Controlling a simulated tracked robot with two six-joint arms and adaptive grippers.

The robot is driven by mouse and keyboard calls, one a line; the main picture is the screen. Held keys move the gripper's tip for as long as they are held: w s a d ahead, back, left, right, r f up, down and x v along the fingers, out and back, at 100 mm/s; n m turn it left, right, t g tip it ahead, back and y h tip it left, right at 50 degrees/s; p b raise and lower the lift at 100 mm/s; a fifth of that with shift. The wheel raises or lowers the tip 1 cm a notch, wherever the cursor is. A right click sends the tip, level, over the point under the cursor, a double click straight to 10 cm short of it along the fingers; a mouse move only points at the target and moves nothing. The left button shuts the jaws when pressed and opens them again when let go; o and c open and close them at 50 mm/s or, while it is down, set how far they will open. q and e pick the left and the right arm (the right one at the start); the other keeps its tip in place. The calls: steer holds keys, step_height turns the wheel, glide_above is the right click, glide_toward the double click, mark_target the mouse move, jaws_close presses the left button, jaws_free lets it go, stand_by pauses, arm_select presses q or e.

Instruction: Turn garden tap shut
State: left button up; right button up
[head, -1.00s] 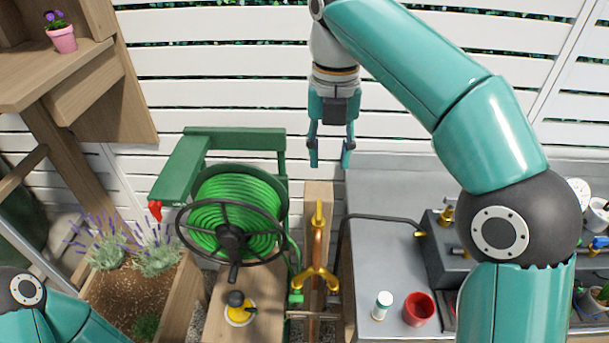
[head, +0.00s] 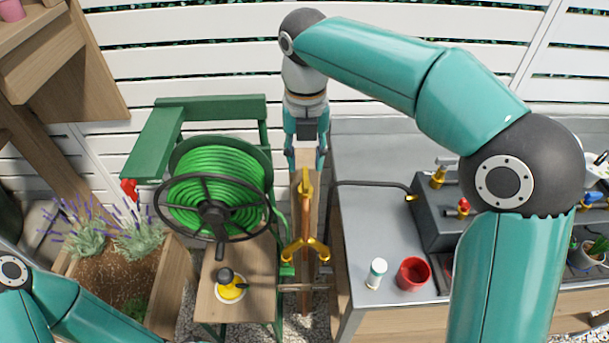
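The garden tap stands on a wooden post (head: 308,215) in the middle of the head view. It has a yellow lever (head: 305,190) at the top, a copper pipe (head: 305,222) below it and a forked brass piece (head: 305,248) at the bottom. My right gripper (head: 306,165) points down just above and behind the yellow lever, near the post's top. Its two fingers are spread with a gap between them. I cannot tell whether they touch the post. My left arm shows at the lower left, but its gripper is out of view.
A green hose reel (head: 218,185) with a dark wheel stands left of the post. A wooden stool (head: 262,290) bears a yellow-and-black item (head: 230,287). On the grey bench (head: 365,150) at right stand a white bottle (head: 376,274) and a red pot (head: 413,274). A lavender planter (head: 175,285) is at left.

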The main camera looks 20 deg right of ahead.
mark_target(305, 176)
steer(key=shift+f, duration=2.1)
jaws_close()
